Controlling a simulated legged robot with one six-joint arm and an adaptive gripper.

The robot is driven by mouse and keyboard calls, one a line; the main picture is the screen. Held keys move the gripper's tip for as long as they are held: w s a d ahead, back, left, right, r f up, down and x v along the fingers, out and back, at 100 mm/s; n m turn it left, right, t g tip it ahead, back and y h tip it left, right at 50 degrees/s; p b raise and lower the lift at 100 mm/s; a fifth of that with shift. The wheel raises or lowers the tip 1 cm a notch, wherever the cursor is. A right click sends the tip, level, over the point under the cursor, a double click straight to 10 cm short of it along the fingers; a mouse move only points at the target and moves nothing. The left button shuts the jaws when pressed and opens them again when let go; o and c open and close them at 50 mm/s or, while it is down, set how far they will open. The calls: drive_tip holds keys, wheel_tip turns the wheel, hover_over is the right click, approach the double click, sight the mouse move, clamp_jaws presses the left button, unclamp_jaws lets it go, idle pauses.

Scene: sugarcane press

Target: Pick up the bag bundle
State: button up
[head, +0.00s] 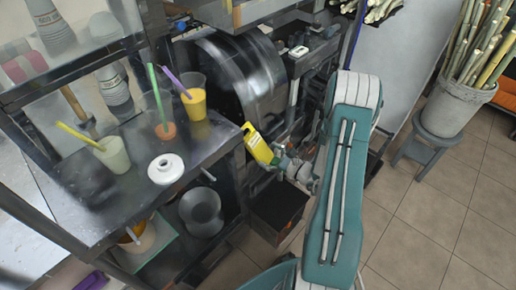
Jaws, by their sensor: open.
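I cannot make out a bag bundle for certain. A yellow item with pale marks (258,145) is at the right edge of the dark shelf, close to my gripper; whether it is the bundle, I cannot tell. A small blue-purple item (92,281) lies low at the bottom left, also unclear. My gripper (277,158) is open, just right of and below the yellow item. It is small here, and I cannot tell whether it touches that item. My teal arm covers part of the view to its right.
The dark shelf (120,213) holds cups of juice with straws, including an orange one (195,100), and a white lid (166,168). The press (240,75) stands behind. A bucket of cane (447,105) sits on a stool (432,142) at right. The tiled floor (415,235) is clear.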

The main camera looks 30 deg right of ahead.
sight(262, 149)
drive_tip(key=x, duration=0.4)
drive_tip(key=shift+w+f, duration=0.1)
drive_tip(key=shift+w, duration=0.15)
drive_tip(key=c, duration=1)
drive_tip(key=shift+s+d, duration=0.1)
drive_tip(key=shift+s+r, duration=0.15)
drive_tip(key=shift+r, duration=0.15)
drive_tip(key=s+d+r, duration=0.2)
drive_tip(key=s, duration=0.2)
drive_tip(key=s+d+r, duration=0.2)
drive_tip(key=s+r, duration=0.1)
drive_tip(key=s, duration=0.1)
drive_tip(key=s+d+r, duration=0.2)
drive_tip(key=s, duration=0.2)
drive_tip(key=shift+s+r, duration=0.1)
drive_tip(key=shift+r, duration=0.1)
